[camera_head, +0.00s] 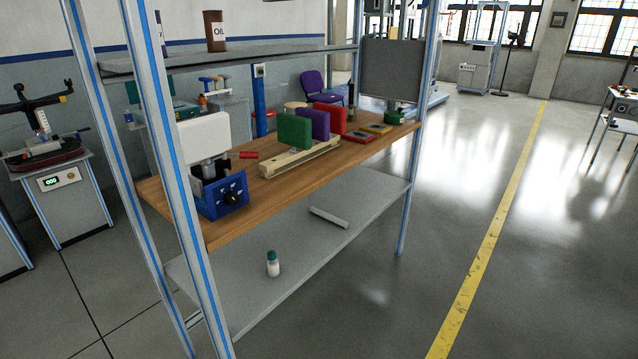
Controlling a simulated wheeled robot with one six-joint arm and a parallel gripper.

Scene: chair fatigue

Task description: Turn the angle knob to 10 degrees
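A black round knob (232,198) is on the front face of a blue box (211,206) at the near left end of the wooden workbench top. It appears to be the angle knob. Its marks are too small to read, so I cannot tell its setting. A white block (205,138) stands above the blue box, on a metallic part. A post of the bench frame stands close to the left of the box. My gripper is not in view.
The wooden bench top (225,230) also carries a wooden rack with green (294,133), purple and red pads. Blue-striped frame posts (168,150) stand at its corners. The lower shelf (290,285) holds a small bottle (273,264). Open floor lies right of the bench.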

